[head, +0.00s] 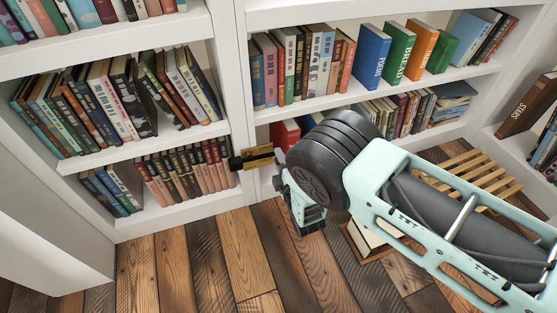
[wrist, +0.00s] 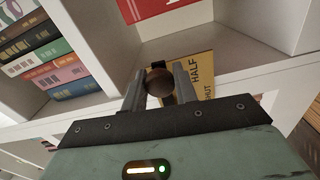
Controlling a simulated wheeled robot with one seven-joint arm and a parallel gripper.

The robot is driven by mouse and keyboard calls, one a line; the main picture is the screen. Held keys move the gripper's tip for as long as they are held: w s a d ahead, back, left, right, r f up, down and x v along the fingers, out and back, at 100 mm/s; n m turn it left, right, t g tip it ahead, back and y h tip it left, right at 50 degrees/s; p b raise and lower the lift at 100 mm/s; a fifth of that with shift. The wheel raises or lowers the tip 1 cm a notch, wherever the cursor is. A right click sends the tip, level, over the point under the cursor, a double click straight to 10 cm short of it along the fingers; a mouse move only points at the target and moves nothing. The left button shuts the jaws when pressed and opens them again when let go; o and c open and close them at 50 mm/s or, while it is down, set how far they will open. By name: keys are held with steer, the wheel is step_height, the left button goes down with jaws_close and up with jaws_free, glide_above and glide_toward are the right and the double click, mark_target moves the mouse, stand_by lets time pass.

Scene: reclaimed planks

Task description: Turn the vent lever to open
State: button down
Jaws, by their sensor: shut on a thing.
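The vent lever's brass plate (head: 258,157) is on the front of the white bookcase upright in the head view. A dark piece (head: 235,163) shows at its left end. In the wrist view, the plate (wrist: 203,75) carries the words HALF and SHUT; the rest of it is hidden. The lever's round brown knob (wrist: 157,82) sits between the two grey fingers of my gripper (wrist: 159,86), which is shut on it. The knob is beside the plate, left of the words.
Bookshelves full of books (head: 125,95) stand left of and behind the plate. A slatted wooden piece (head: 470,178) lies at the right. A framed item (head: 365,240) is on the floor beneath my arm. The plank floor (head: 190,265) is clear at the front left.

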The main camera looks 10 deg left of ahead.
steer(key=shift+d+r+n, duration=0.1)
steer(key=shift+r+n, duration=0.15)
steer(key=shift+n, duration=0.15)
steer(key=c, duration=1.1)
jaws_free()
steer(key=shift+r, duration=0.1)
steer(key=shift+c, duration=0.2)
steer(key=p+v, duration=0.6)
steer(key=v, duration=1.1)
steer(key=shift+s+p, duration=0.3)
